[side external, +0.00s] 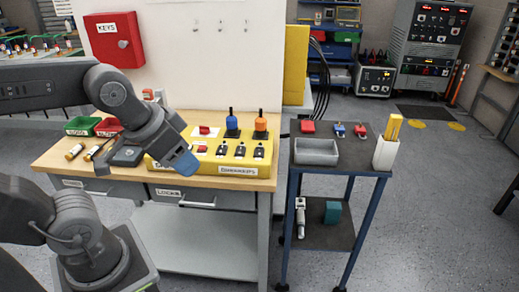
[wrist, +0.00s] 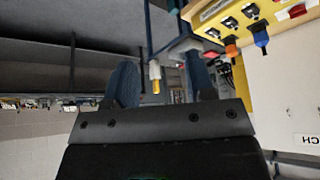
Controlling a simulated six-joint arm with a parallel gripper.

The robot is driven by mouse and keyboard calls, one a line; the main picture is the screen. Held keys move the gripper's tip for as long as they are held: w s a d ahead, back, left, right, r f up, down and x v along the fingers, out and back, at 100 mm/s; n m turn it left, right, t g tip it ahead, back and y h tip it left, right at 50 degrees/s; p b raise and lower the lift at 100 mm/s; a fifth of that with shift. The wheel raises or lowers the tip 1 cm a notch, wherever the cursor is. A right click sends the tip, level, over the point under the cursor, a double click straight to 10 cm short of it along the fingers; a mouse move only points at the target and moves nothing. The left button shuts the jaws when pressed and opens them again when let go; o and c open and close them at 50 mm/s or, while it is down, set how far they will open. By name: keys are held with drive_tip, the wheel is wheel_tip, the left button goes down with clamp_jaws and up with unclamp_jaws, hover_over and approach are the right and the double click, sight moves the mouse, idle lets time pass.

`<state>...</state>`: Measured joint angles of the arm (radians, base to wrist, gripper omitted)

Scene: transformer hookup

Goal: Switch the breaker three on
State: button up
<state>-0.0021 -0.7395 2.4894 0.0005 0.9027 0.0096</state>
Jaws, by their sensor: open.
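The yellow breaker panel (side external: 165,176) lies on the wooden bench top, with a label on its front edge. It carries several black toggle switches (side external: 240,150), a red part (side external: 205,131), and upright blue (side external: 232,124) and orange (side external: 261,125) handles. I cannot read which toggle is breaker three or its position. My gripper (side external: 180,162) is at the panel's left front, its blue fingertip overlapping the panel in the picture; contact is unclear. In the wrist view my gripper (wrist: 160,82) is open, with nothing clearly held, and the panel (wrist: 206,12) shows at the upper right.
A red KEYS box (side external: 114,39) hangs above. At right, a cart holds a grey tray (side external: 316,151), padlocks (side external: 360,130) and a white holder (side external: 385,153).

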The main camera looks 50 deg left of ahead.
drive_tip(key=w+r, duration=0.1)
drive_tip(key=w, duration=0.1)
drive_tip(key=w+a+r+m, duration=0.1)
drive_tip(key=w, duration=0.1)
drive_tip(key=w+a+r+m+g, duration=0.1)
drive_tip(key=w, duration=0.2)
drive_tip(key=shift+w, duration=0.1)
drive_tip(key=c, duration=0.6)
drive_tip(key=w+a, duration=0.1)
drive_tip(key=w, duration=0.1)
drive_tip(key=w+a+m, duration=0.1)
drive_tip(key=w, duration=0.2)
drive_tip(key=w+m+g, duration=0.1)
drive_tip(key=w, duration=0.1)
drive_tip(key=shift+w+a+r+y, duration=0.3)
drive_tip(key=shift+a+r+y, duration=0.05)
drive_tip(key=shift+a+y, duration=0.05)
clamp_jaws()
drive_tip(key=w+a+f+m+g, duration=0.1)
drive_tip(key=w+a+f+m, duration=0.1)
drive_tip(key=w, duration=0.5)
drive_tip(key=w+a+f+m+g, duration=0.1)
drive_tip(key=w+a+f+m, duration=0.2)
drive_tip(key=w+a+f, duration=0.2)
drive_tip(key=w+a, duration=0.2)
drive_tip(key=w, duration=0.1)
drive_tip(key=shift+a+f+g, duration=0.25)
drive_tip(key=shift+g, duration=0.05)
drive_tip(key=shift+w, duration=0.1)
